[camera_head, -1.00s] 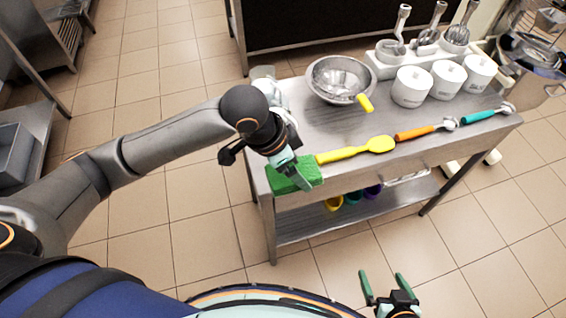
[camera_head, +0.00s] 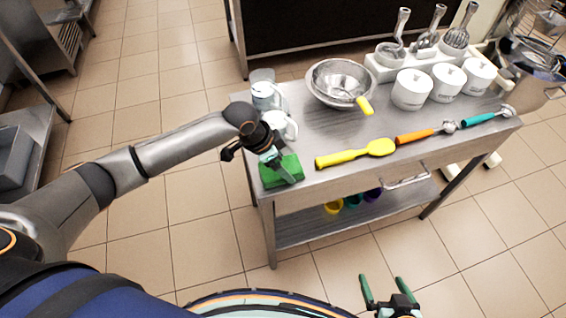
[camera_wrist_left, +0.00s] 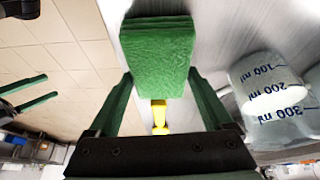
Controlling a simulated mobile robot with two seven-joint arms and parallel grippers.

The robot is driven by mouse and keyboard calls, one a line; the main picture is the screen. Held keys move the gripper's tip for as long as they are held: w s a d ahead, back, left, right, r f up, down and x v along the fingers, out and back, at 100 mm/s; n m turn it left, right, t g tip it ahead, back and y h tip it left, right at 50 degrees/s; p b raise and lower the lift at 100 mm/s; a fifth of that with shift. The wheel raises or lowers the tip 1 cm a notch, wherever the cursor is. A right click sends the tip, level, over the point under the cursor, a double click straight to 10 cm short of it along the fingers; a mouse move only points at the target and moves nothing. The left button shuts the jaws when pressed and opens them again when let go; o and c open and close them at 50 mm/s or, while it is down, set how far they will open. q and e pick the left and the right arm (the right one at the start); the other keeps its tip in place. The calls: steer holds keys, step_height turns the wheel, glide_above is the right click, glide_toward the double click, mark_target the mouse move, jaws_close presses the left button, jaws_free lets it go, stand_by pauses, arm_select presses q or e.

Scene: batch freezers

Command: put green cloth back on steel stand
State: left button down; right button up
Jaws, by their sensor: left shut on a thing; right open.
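The green cloth (camera_head: 288,178), a folded block, is at the left front corner of the steel stand (camera_head: 320,122). My left gripper (camera_head: 276,164) is shut on it from above. In the left wrist view the cloth (camera_wrist_left: 157,45) sits between the fingertips of my left gripper (camera_wrist_left: 158,80), with the grey stand top behind it. I cannot tell whether the cloth touches the top or hangs just above it. My right gripper (camera_head: 385,290) is open and empty, low in front of the stand; it also shows in the left wrist view (camera_wrist_left: 45,88).
Clear measuring jugs (camera_head: 264,92) stand close behind my left gripper. A yellow spatula (camera_head: 355,153), orange scoop (camera_head: 425,132) and teal scoop (camera_head: 488,116) lie along the front. Metal bowls (camera_head: 340,80) and white tubs (camera_head: 412,88) stand behind.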

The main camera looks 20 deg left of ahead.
arm_select(q)
steer(key=shift+f, duration=0.1)
jaws_free()
steer(key=v, duration=1.2)
steer(key=shift+p, duration=0.4)
